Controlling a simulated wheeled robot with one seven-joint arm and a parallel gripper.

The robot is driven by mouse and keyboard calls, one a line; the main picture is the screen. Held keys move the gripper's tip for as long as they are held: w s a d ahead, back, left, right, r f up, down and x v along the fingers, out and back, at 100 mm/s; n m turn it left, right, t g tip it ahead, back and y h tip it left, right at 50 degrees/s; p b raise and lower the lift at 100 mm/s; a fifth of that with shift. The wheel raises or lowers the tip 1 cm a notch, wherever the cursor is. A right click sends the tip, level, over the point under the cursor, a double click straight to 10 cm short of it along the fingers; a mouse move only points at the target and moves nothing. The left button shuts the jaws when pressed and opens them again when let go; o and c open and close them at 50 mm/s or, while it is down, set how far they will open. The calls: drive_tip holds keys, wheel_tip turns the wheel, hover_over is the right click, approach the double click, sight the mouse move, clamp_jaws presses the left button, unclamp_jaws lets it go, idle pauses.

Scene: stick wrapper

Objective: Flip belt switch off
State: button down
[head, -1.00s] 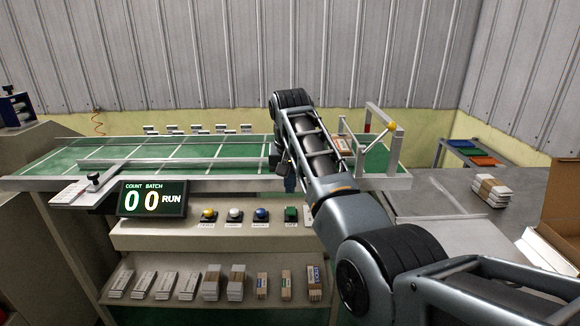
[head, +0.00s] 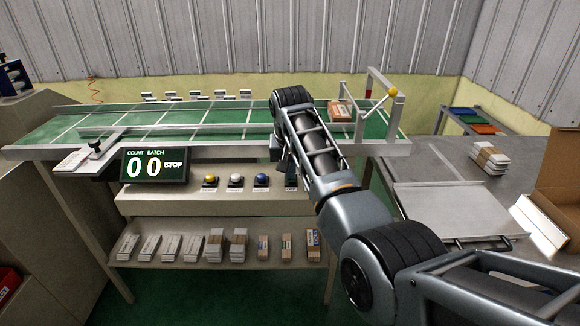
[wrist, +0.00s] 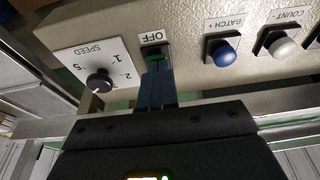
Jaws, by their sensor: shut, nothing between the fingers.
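The belt switch (wrist: 155,54) is a green rocker in a dark housing under an OFF label in the wrist view. In the head view it is mostly hidden behind my arm. My gripper (wrist: 157,76) is shut and empty, its blue fingertips at the lower edge of the switch; I cannot tell whether they touch. In the head view my gripper (head: 287,167) is in front of the belt's right part, over the panel. The display (head: 155,166) reads 00 and STOP. The green belt (head: 185,121) runs behind the panel.
Blue (wrist: 222,50) and white (wrist: 284,46) buttons sit beside the switch, and a black speed knob (wrist: 99,81) on its other side. A wrapped bundle (head: 341,110) lies near the belt's right end. Stacks (head: 216,244) fill the lower shelf. A grey table (head: 450,172) stands right.

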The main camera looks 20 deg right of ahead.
drive_tip(key=shift+s+f+t, duration=0.1)
drive_tip(key=shift+s+t, duration=0.1)
drive_tip(key=shift+t, duration=0.1)
drive_tip(key=shift+w+f, duration=0.1)
drive_tip(key=shift+w, duration=0.05)
drive_tip(key=shift+w+d+r+b, duration=0.2)
drive_tip(key=shift+w+r+b, duration=0.05)
drive_tip(key=shift+w+b, duration=0.4)
drive_tip(key=shift+r+p, duration=0.6)
drive_tip(key=shift+p, duration=0.05)
drive_tip(key=p+v, duration=0.3)
drive_tip(key=shift+w+d+r, duration=0.1)
drive_tip(key=shift+r, duration=0.2)
drive_tip(key=s+a+r+b, duration=0.1)
drive_tip(key=s+a+r, duration=0.1)
drive_tip(key=s+r, duration=0.3)
drive_tip(key=v, duration=0.2)
drive_tip(key=shift+r, duration=0.25)
